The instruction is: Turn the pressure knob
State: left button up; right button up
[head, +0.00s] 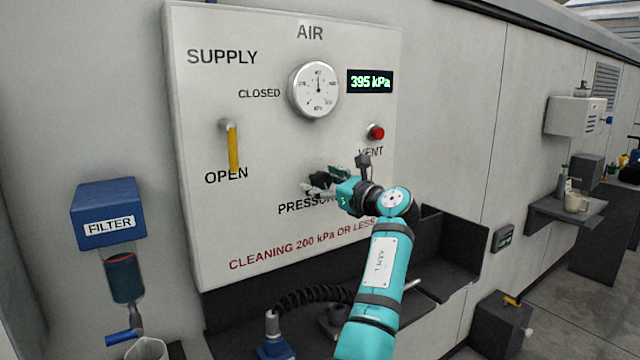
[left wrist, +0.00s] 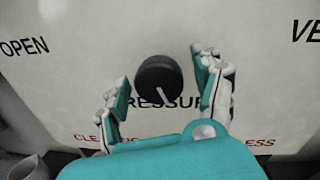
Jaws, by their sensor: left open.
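The black round pressure knob (left wrist: 158,77) sits on the white air panel above the "PRESSURE" label, with a pale pointer line towards its lower right. In the head view the knob (head: 320,179) is partly hidden by my left gripper (head: 328,183). In the left wrist view my left gripper (left wrist: 160,72) is open, one finger on each side of the knob, with a gap showing on both sides. How far the fingertips are from the panel is hard to tell. The display (head: 370,82) reads 395 kPa. My right gripper is not in view.
The panel (head: 215,110) also carries a gauge (head: 314,90), a yellow supply lever (head: 232,147) pointing down to OPEN and a red vent button (head: 376,132) just above my wrist. A blue filter (head: 107,212) hangs at left. Dark bins (head: 450,255) are below right.

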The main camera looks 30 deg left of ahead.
pick_arm(q)
jog(key=shift+c, duration=1.2)
jog(key=c, duration=0.9)
jog(key=shift+c, duration=0.2)
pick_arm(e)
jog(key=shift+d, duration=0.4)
pick_arm(q)
jog(key=shift+n, duration=0.3)
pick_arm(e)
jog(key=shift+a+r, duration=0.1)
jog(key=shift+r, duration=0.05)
